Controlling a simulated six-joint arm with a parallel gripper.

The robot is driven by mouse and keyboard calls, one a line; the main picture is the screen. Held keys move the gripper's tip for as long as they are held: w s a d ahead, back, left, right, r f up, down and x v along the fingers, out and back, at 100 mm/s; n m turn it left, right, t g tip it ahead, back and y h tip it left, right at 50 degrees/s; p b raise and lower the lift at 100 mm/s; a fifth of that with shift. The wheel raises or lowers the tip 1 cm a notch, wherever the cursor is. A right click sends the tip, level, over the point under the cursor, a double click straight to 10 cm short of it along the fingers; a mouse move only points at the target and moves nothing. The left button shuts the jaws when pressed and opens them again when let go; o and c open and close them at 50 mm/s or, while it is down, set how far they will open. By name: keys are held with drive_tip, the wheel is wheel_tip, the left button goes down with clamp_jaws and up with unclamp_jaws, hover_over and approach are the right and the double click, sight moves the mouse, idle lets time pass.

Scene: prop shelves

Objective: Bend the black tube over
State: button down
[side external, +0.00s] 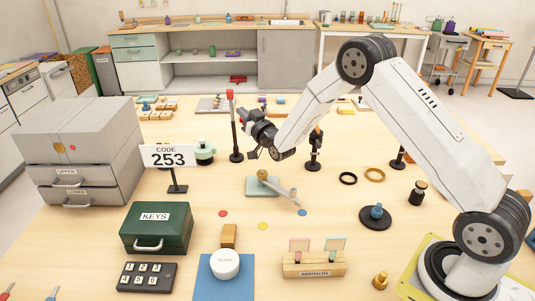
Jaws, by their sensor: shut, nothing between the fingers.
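I cannot tell whether the fingertips touch the tube.
A black stand (315,150) is right of my gripper. A grey-green plate with a lever (284,193) lies in front. A code sign (168,157), grey drawers (75,150) and a green keys box (156,228) are left. Black and tan rings (375,174) lie right.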

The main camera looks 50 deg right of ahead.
drive_tip(key=s+d+f+m+g+y, duration=0.1)
drive_tip(key=s+d+m+y, duration=0.3)
drive_tip(key=m, duration=0.6)
drive_tip(key=s+f+y, duration=0.1)
drive_tip(key=s+y, duration=0.1)
drive_tip(key=y, duration=0.1)
drive_tip(key=shift+f+m, duration=0.25)
drive_tip(key=shift+m, duration=0.05)
drive_tip(key=shift+d, duration=0.1)
drive_tip(key=shift+w, duration=0.15)
drive_tip(key=x, duration=0.9)
drive_tip(key=shift+w+a, duration=0.25)
drive_tip(key=shift+w, duration=0.1)
drive_tip(key=shift+f, duration=0.1)
drive_tip(key=shift+s+a, duration=0.1)
